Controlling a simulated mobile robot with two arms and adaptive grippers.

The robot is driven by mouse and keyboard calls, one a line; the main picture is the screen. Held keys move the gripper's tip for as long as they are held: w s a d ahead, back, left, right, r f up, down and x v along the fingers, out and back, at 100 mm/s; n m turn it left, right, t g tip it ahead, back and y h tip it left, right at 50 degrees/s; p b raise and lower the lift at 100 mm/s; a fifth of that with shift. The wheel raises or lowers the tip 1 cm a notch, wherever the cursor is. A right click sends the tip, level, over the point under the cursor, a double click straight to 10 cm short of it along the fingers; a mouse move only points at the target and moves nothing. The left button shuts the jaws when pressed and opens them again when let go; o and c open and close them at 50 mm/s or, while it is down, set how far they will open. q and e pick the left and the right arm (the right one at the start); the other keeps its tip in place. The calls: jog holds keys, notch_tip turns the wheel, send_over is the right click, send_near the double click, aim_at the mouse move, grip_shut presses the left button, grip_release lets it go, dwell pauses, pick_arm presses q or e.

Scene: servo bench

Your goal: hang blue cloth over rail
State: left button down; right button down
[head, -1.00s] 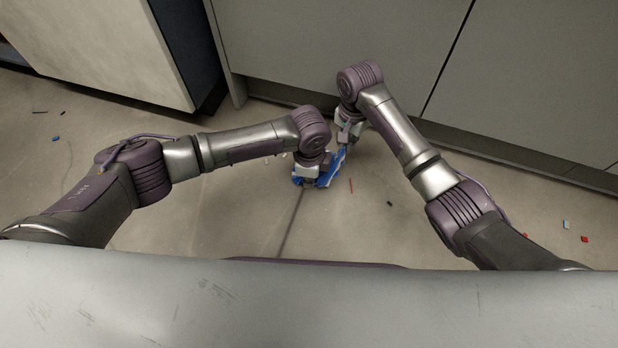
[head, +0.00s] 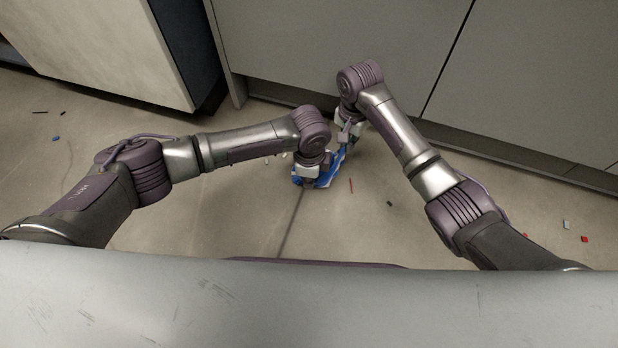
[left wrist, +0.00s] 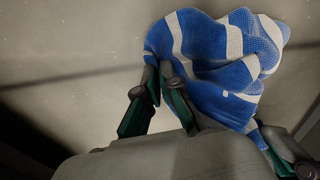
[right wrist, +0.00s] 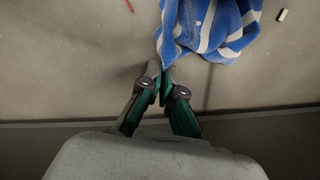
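The blue cloth (head: 338,163) with white stripes is bunched between my two grippers, low over the floor. My left gripper (head: 307,183) is at its near left end. In the left wrist view, the left fingertips (left wrist: 158,68) are closed together at the edge of the cloth (left wrist: 205,45). My right gripper (head: 345,140) is at its far end. In the right wrist view, the right fingertips (right wrist: 162,74) are closed on a narrow end of the cloth (right wrist: 215,28). My arms hide part of the cloth in the head view. I cannot make out a rail.
Grey cabinet fronts (head: 330,40) stand close behind my right gripper. A white-sided cabinet (head: 100,45) stands at the upper left. Small coloured bits, such as a red stick (head: 351,185), lie scattered on the floor (head: 230,215). The floor between my arms is otherwise clear.

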pick_arm(q)
jog(key=shift+s+f, duration=0.1)
dwell(0.3)
jog(key=shift+r, duration=2.55)
